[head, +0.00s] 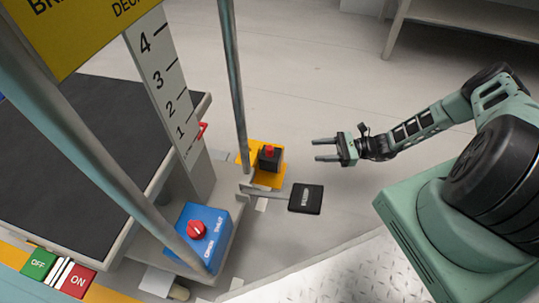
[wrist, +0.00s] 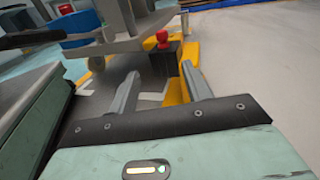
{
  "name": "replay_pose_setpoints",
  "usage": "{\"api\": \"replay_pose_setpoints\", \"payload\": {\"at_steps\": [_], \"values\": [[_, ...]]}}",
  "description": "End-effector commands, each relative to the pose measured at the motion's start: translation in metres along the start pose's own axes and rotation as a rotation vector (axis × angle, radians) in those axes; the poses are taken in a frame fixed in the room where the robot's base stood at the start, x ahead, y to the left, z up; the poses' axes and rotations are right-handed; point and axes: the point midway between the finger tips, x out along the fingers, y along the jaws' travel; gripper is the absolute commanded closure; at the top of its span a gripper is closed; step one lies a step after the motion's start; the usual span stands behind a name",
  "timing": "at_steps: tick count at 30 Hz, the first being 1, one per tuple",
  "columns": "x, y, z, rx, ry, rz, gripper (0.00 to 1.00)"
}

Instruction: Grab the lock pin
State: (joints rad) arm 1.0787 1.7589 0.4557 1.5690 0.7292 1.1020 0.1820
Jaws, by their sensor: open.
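The lock pin appears to be the red-headed piece (head: 269,150) standing upright in a black block (head: 270,162) on a yellow base (head: 250,154). In the wrist view its red head (wrist: 162,36) shows above the black block (wrist: 165,55), straight ahead between and beyond my fingertips. My gripper (head: 315,150) is open and empty, to the right of the pin and pointing left towards it, with a clear gap between. Both fingers (wrist: 160,72) show spread in the wrist view. The pin's shaft is hidden in the block.
A metal post (head: 233,80) rises just left of the pin. A black pedal (head: 306,198) lies on the floor below. A blue box with a red knob (head: 196,229) and a numbered scale (head: 167,90) with a red pointer (head: 201,130) stand left. The floor behind my gripper is clear.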

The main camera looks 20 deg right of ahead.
Motion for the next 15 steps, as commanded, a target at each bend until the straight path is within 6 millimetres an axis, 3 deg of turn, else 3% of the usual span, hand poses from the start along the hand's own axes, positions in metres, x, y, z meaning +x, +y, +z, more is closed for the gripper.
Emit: {"api": "replay_pose_setpoints", "payload": {"at_steps": [5, 15], "values": [[0.007, 0.000, -0.009, 0.020, -0.022, -0.038, 0.51], [0.076, -0.002, -0.010, 0.020, -0.021, -0.034, 0.51]]}}
